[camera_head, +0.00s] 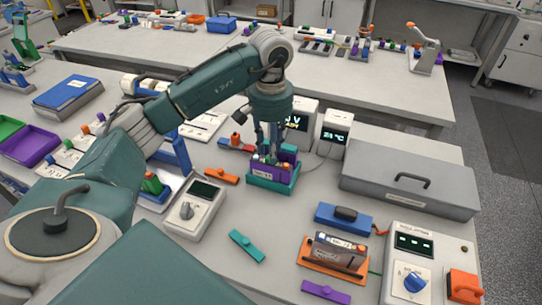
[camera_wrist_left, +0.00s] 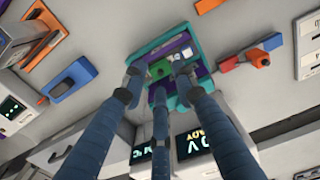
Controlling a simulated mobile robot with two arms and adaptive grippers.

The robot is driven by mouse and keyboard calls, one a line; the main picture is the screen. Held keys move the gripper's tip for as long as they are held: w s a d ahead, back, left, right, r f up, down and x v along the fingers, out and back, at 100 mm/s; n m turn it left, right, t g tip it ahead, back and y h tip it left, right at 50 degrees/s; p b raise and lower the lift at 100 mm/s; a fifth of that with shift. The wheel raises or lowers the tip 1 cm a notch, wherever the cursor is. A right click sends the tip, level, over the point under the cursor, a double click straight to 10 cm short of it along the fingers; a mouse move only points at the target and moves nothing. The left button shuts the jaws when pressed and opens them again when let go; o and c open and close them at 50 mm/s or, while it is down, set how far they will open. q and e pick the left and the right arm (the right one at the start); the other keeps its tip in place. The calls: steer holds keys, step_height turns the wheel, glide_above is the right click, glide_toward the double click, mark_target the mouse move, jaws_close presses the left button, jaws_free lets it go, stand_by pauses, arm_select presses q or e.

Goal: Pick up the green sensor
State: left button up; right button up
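A small green block (camera_wrist_left: 160,68), which looks like the green sensor, sits in a teal and purple holder in the left wrist view. The holder's teal base (camera_head: 272,186) stands mid-table in the head view, where my fingers largely hide its contents. My left gripper (camera_head: 270,150) points down directly over this holder. In the wrist view its fingers (camera_wrist_left: 158,85) are spread, with tips around the green block and a visible gap between them. I cannot tell whether any fingertip touches it. My right gripper is not in view.
Lit display units (camera_head: 334,132) stand just behind the holder. A grey case (camera_head: 408,180) is to the right. An orange-red part (camera_wrist_left: 245,55) lies beside the holder. A white dial box (camera_head: 194,210) stands front left; a teal clip (camera_head: 246,245) lies on clear table in front.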

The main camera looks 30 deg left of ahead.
arm_select(q)
steer(key=shift+f, duration=1.2)
jaws_close()
steer(key=shift+r, duration=0.1)
